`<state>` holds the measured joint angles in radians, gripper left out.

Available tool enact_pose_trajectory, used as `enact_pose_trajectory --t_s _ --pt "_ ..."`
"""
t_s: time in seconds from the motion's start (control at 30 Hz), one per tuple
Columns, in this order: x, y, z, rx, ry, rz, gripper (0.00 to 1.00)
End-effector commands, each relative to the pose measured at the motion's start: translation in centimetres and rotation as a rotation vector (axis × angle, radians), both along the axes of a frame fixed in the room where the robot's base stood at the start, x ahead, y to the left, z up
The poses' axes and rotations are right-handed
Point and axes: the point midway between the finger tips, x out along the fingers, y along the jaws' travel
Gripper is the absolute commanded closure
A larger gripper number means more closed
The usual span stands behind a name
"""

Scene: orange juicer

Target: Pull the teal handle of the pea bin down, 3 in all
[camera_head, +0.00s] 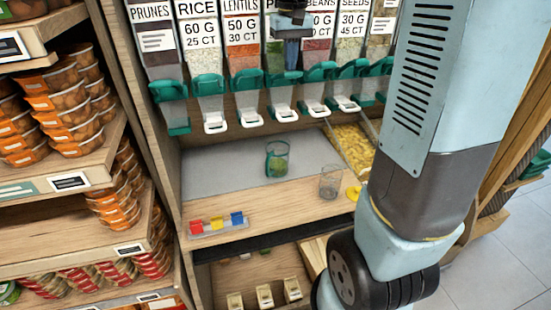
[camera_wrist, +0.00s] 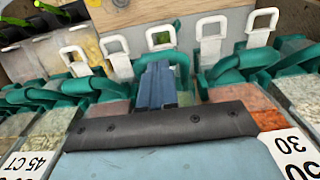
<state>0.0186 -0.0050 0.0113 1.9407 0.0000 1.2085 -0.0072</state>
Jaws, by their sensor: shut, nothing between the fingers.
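The pea bin (camera_head: 273,27) is in the dispenser row between the lentils and beans bins, its label mostly hidden by my gripper. Its teal handle (camera_head: 278,78) sticks out below, above a white spout (camera_head: 284,113). My gripper (camera_head: 291,64) is shut and empty in front of this bin, just above and beside the handle. In the wrist view, my blue fingers (camera_wrist: 157,86) lie over a teal handle (camera_wrist: 183,62); I cannot tell whether they touch it. A clear glass (camera_head: 277,160) with green peas in it stands on the grey surface below the bin.
Neighbouring teal handles, such as the lentils one (camera_head: 245,80) and the beans one (camera_head: 320,71), are close on both sides. An empty glass (camera_head: 330,182), a tray of yellow pieces (camera_head: 352,146) and a colourful block strip (camera_head: 218,225) are on the counter. Shelves stand at left.

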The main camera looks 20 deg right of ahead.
Motion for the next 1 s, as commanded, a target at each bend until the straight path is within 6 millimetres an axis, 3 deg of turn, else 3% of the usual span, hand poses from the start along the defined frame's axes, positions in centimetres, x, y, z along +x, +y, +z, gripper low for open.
enact_pose_trajectory --t_s 1.0 --pt "-0.7 0.0 -3.6 0.000 -0.003 0.000 1.00"
